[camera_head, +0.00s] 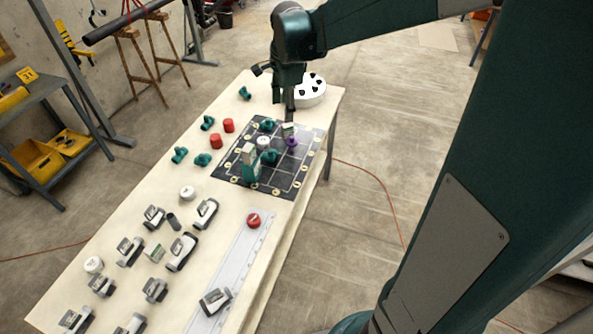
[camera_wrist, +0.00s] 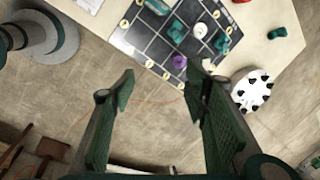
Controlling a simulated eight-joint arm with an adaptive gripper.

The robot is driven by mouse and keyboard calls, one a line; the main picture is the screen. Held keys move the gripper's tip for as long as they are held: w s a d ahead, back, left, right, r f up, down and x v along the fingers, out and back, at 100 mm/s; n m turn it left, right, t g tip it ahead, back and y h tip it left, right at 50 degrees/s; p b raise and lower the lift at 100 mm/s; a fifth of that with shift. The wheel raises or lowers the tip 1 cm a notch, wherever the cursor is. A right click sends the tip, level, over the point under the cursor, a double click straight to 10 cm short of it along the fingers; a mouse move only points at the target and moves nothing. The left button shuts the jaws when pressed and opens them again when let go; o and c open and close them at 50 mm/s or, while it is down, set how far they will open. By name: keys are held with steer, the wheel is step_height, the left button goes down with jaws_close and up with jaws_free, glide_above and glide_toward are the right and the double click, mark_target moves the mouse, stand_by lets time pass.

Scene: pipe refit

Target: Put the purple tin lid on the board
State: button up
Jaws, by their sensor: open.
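The purple tin lid (camera_head: 291,142) sits on the dark gridded board (camera_head: 283,181), near its right edge in the head view. In the wrist view the purple lid (camera_wrist: 180,62) lies inside the board's border, beyond my fingertips. My gripper (camera_head: 290,108) is over the far end of the table, beyond the lid in the head view. In the wrist view my gripper (camera_wrist: 161,82) is open, with nothing between its fingers. The lid is apart from both fingers.
The board also holds teal fittings (camera_head: 270,157), a white cap (camera_head: 263,142) and a tall teal-and-grey piece (camera_head: 250,165). A white round holder (camera_head: 315,92) stands at the table's far end. Red caps (camera_head: 216,141) lie left of the board. Several grey-and-white clamps (camera_head: 182,251) fill the near table.

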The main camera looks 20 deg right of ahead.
steer(key=s+a+r+n+t, duration=0.1)
steer(key=s+a+r+n, duration=0.25)
steer(key=s, duration=0.35)
steer(key=s+a+r+n+t, duration=0.1)
steer(key=s+a+r+n, duration=0.1)
steer(key=s+n, duration=0.4)
steer(key=s+a+f+n+t, duration=0.1)
steer(key=s+a+n, duration=0.1)
steer(key=s+n, duration=0.3)
steer(key=s+a+f+n+t, duration=0.1)
steer(key=s+n, duration=0.4)
steer(key=s, duration=0.6)
steer(key=shift+a+f+t, duration=0.3)
steer(key=shift+a, duration=0.25)
steer(key=shift+f, duration=0.15)
step_height(320, 180, down, 4)
steer(key=b, duration=0.4)
steer(key=shift+f, duration=0.15)
